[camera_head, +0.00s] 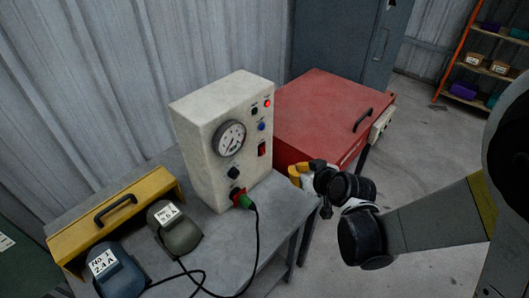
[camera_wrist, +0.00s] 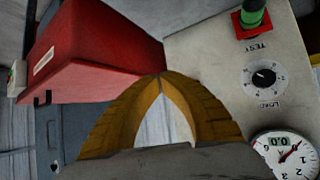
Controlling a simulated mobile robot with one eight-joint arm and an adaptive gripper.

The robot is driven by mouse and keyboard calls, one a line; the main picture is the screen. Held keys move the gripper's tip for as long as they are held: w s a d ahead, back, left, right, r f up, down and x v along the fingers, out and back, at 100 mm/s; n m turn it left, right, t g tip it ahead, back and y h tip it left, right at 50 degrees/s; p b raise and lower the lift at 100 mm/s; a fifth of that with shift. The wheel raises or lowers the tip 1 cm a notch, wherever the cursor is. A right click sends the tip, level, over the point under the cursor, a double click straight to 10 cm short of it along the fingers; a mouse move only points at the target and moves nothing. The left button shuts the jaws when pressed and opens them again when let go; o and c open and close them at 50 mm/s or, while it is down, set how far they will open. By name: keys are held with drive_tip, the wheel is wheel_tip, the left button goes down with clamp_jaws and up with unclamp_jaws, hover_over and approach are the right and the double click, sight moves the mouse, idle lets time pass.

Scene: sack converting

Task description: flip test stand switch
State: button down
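The test stand (camera_head: 190,122) is a cream box on a grey bench. Its front carries a round gauge (camera_head: 229,138), a red rocker switch (camera_head: 262,149), a lit red lamp (camera_head: 268,103), a blue button (camera_head: 262,127) and a black knob (camera_head: 234,172). I cannot tell the switch's position. My gripper (camera_head: 297,172), with yellow fingers, is right of the stand and lower than the switch, apart from it. In the wrist view the fingertips (camera_wrist: 162,76) meet, with nothing between them. The panel's LOAD knob (camera_wrist: 264,77) and gauge (camera_wrist: 287,156) show there upside down; the switch does not show.
A green plug (camera_head: 245,201) with a black cable sits low on the panel. A red cabinet (camera_head: 325,112) stands behind my gripper. Open floor lies right.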

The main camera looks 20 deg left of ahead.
drive_tip(key=shift+a, duration=0.1)
drive_tip(key=w+a+f, duration=0.1)
drive_tip(key=w+a, duration=0.2)
drive_tip(key=a, duration=0.5)
drive_tip(key=shift+w, duration=0.2)
drive_tip(key=shift+f, duration=0.1)
idle(1.3)
drive_tip(key=shift+w+a, duration=0.15)
drive_tip(key=shift+a, duration=0.15)
drive_tip(key=shift+w+a+b, duration=0.1)
drive_tip(key=shift+a+b, duration=0.2)
idle(0.6)
drive_tip(key=shift+d, duration=0.1)
drive_tip(key=shift+s+d, duration=0.3)
drive_tip(key=shift+d, duration=0.3)
drive_tip(key=shift+s+d+r, duration=0.1)
drive_tip(key=shift+s+d, duration=0.2)
drive_tip(key=shift+d, duration=0.45)
drive_tip(key=shift+s+d+r, duration=0.15)
drive_tip(key=shift+s+d, duration=0.2)
drive_tip(key=shift+d, duration=0.45)
drive_tip(key=shift+s+d+r, duration=0.1)
drive_tip(key=shift+s+d, duration=0.2)
drive_tip(key=shift+d, duration=0.45)
